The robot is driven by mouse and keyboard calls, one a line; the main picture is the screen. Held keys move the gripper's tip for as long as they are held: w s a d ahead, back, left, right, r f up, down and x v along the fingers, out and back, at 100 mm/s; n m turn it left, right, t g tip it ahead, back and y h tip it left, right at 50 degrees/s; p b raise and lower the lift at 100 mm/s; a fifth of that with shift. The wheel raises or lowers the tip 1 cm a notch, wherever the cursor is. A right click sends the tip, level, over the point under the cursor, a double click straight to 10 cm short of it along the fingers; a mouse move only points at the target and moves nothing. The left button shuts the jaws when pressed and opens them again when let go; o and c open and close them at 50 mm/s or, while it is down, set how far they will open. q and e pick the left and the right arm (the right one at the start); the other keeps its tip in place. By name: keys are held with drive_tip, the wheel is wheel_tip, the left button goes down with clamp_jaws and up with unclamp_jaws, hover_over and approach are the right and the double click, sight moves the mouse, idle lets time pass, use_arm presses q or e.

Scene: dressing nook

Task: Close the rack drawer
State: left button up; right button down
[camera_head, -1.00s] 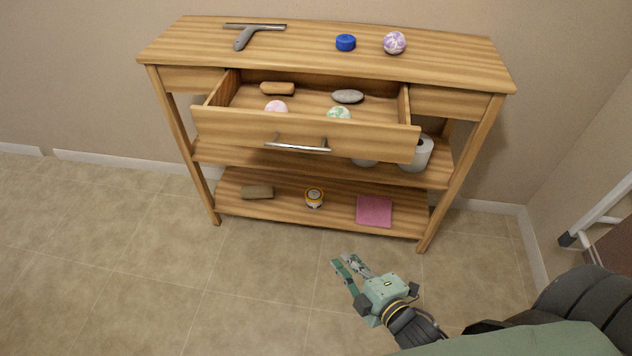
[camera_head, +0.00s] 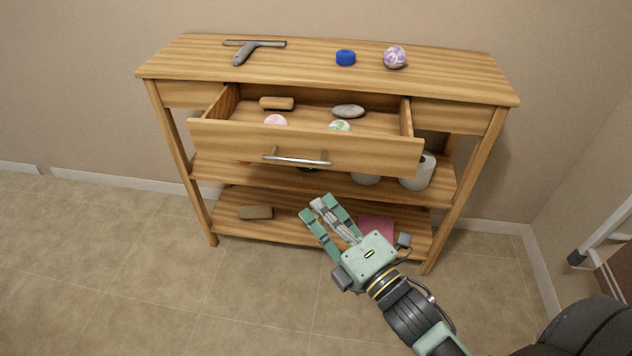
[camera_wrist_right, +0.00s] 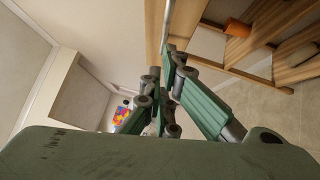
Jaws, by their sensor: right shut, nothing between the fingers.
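The wooden rack (camera_head: 300,64) stands against the wall. Its middle drawer (camera_head: 235,137) is pulled out, with a silver bar handle (camera_head: 297,161) across its front. Inside lie a brown cylinder (camera_head: 277,103), a grey stone (camera_head: 348,111), a pink ball (camera_head: 276,121) and a green-patterned ball (camera_head: 340,127). My right gripper (camera_head: 317,206) is shut and empty, below and in front of the handle and apart from it in the head view. The right wrist view shows its fingers (camera_wrist_right: 172,62) beside part of the drawer. My left gripper is not in view.
A squeegee (camera_head: 246,51), a blue disc (camera_head: 346,57) and a patterned ball (camera_head: 395,57) are on the rack top. A white roll (camera_head: 417,171) sits on the middle shelf. A brown block (camera_head: 256,212) and a pink cloth (camera_head: 377,226) lie on the bottom shelf. The left floor is clear.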

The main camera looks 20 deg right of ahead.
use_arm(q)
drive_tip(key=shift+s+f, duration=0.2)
use_arm(e)
drive_tip(key=w+d+r, duration=0.1)
drive_tip(key=w, duration=0.5)
drive_tip(key=shift+w+d, duration=0.15)
drive_tip(key=shift+r, duration=0.1)
